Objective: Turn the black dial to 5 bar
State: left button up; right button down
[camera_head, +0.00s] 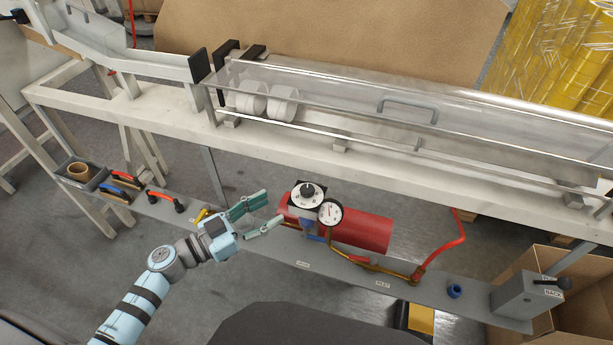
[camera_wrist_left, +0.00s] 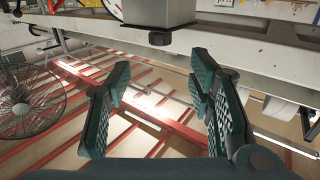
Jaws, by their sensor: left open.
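The black dial (camera_head: 308,189) sits on a white round scale on top of the regulator, in front of the red tank (camera_head: 365,232). The scale figures are too small to read. A round white pressure gauge (camera_head: 330,212) with a needle is just right of it; its reading is not legible. My left gripper (camera_head: 273,207) is open and empty, left of the dial and apart from it, its fingers pointing towards it. In the left wrist view both fingers of the left gripper (camera_wrist_left: 158,65) are spread with nothing between them. My right gripper is not in view.
The white conveyor frame (camera_head: 270,150) is behind.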

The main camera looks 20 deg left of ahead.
aim_at(301, 192)
pick_arm(q)
jog(key=x, duration=1.1)
jog(key=shift+w+d+b, duration=0.2)
jog(key=shift+w+b, duration=0.1)
jog(key=shift+b, duration=0.1)
grip_shut()
